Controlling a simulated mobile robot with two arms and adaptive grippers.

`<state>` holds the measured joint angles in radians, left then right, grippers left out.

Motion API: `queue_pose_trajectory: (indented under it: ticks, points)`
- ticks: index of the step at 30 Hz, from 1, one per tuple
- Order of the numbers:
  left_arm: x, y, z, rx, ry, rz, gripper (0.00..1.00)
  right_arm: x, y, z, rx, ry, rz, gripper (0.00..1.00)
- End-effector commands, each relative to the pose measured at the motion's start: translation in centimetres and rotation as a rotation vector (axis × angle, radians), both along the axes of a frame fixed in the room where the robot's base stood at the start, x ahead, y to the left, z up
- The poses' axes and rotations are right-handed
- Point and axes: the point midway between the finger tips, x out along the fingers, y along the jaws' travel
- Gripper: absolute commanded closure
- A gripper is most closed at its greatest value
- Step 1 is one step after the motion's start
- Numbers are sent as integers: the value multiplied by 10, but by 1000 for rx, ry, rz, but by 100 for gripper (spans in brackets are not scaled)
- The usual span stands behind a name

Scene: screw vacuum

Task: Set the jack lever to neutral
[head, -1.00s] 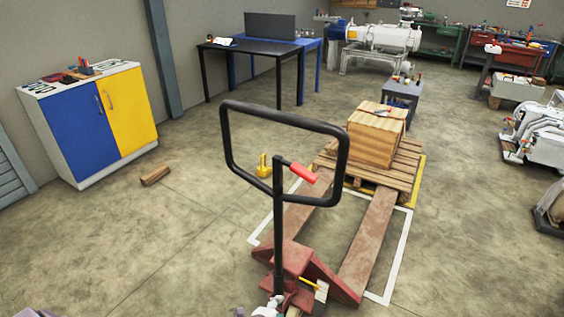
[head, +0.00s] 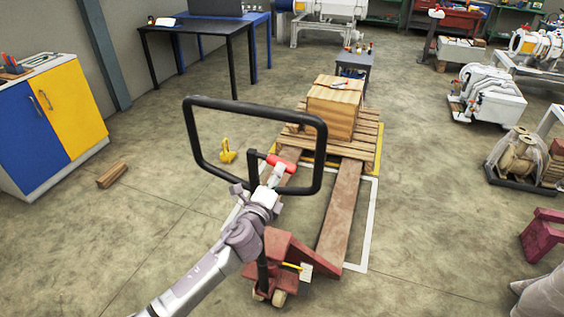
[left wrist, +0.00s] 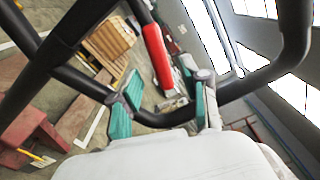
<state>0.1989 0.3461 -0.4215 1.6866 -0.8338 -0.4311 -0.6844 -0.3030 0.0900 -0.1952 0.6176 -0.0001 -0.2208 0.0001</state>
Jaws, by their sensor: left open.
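The pallet jack (head: 290,247) is red, with an upright black post and a black loop handle (head: 190,135). Its lever (head: 281,160) has a red grip and sits inside the loop at the top of the post. My left gripper (head: 276,174) is open right beside the red grip, on the near side, and partly covers the post. In the left wrist view the red lever (left wrist: 157,55) lies ahead, between the directions of the two teal-padded fingers (left wrist: 162,82). I cannot tell whether they touch it. My right gripper is not in view.
The forks reach toward a wooden pallet (head: 366,150) carrying a wooden box (head: 335,105). A yellow object (head: 227,152) and a wood block (head: 112,175) lie on the floor at left.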

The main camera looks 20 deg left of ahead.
Motion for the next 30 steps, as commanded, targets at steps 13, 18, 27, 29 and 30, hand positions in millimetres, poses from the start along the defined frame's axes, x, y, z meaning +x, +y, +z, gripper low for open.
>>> queue_pose_trajectory:
  ticks: [13,18,27,29,30]
  points:
    - [52,-2,0,-1,0,0,54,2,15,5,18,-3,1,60]
    - [53,-2,-1,-1,0,0,54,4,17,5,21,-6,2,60]
    - [53,-2,-1,-1,0,0,89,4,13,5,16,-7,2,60]
    - [53,-2,-1,-1,0,0,99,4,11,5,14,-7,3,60]
    - [52,-2,-1,-1,0,0,100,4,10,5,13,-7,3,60]
